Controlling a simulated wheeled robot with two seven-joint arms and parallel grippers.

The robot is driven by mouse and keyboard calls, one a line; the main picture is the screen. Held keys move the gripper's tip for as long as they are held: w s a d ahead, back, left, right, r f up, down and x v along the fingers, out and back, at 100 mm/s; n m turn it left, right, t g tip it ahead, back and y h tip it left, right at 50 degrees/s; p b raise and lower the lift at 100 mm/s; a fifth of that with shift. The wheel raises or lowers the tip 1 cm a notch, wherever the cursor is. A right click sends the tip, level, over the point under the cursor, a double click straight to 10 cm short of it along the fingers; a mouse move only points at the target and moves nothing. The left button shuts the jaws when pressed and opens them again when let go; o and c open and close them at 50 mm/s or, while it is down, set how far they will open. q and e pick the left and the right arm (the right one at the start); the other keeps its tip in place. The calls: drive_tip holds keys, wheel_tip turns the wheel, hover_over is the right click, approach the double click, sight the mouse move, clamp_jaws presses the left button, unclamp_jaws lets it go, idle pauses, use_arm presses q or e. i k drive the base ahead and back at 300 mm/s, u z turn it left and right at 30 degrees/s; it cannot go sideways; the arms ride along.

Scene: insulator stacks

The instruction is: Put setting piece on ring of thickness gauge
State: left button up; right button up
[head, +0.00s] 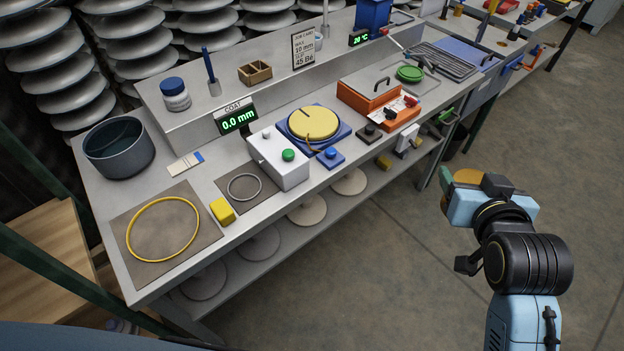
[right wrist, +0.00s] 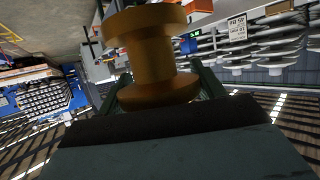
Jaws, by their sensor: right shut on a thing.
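My right gripper (head: 447,192) is shut on an ochre-brown spool-shaped piece (right wrist: 148,50), which appears to be the setting piece. The right wrist view shows its two wide flanges and narrow waist between the fingers. In the head view only a bit of it (head: 467,175) shows, over the floor right of the bench, well away from the gauge. The thickness gauge has a white box (head: 279,160) with a green button and a display (head: 237,120) reading 0.0 mm. Its thin grey ring (head: 244,187) lies empty on a dark mat left of the box. My left gripper is out of view.
A yellow block (head: 222,211) sits beside the ring's mat. A large yellow ring (head: 163,229) lies on another mat at left. A grey pot (head: 118,147), a blue-based yellow turntable (head: 314,124) and an orange box (head: 378,100) stand on the bench.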

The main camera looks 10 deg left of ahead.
sight(246, 187)
drive_tip(key=z, duration=0.05)
drive_tip(key=k, duration=0.7)
drive_tip(key=u, duration=1.5)
drive_tip(key=i, duration=0.5)
